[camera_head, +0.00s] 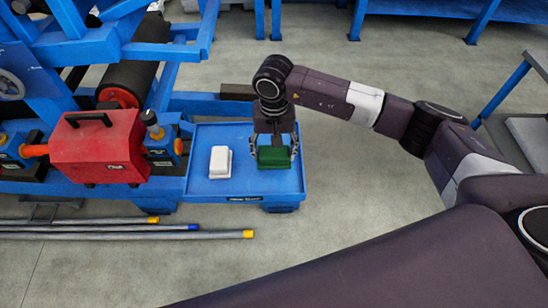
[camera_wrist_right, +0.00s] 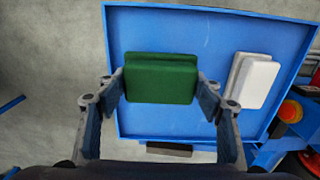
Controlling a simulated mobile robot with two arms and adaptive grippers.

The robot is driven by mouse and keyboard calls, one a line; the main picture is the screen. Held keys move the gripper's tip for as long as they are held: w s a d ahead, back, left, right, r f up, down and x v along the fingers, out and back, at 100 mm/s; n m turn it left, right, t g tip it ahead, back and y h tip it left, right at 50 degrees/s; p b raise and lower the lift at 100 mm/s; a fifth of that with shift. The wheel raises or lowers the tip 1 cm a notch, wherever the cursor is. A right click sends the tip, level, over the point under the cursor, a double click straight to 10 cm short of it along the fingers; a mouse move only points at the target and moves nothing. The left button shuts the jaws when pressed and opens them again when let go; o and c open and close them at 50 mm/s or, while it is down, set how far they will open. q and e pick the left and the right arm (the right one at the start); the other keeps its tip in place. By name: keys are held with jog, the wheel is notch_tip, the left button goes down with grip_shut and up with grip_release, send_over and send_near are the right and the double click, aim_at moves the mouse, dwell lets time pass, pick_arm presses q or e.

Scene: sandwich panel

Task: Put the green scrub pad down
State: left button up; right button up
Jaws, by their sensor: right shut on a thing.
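The green scrub pad (camera_head: 273,158) is at the right part of the blue tray (camera_head: 202,187) in the head view. My right gripper (camera_head: 273,152) reaches down over the tray and is shut on the pad, with a finger on each side. In the right wrist view the green pad (camera_wrist_right: 161,79) sits between the fingertips of my right gripper (camera_wrist_right: 161,88), over the tray (camera_wrist_right: 140,122). I cannot tell whether the pad touches the tray surface. My left gripper is not in view.
A white pad (camera_head: 220,162) lies on the tray left of the green one, and also shows in the wrist view (camera_wrist_right: 254,82). A red box (camera_head: 99,146) with a black handle stands left of the tray. Several long rods (camera_head: 130,234) lie on the floor in front.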

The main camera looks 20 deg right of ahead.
aim_at(274, 162)
notch_tip(274, 162, down, 3)
jog(key=shift+s+f+p, duration=0.1)
jog(key=shift+f+p, duration=0.1)
jog(key=shift+p, duration=0.25)
jog(key=shift+f, duration=0.35)
jog(key=shift+f, duration=0.2)
jog(key=o, duration=1.2)
jog(key=shift+c, duration=0.2)
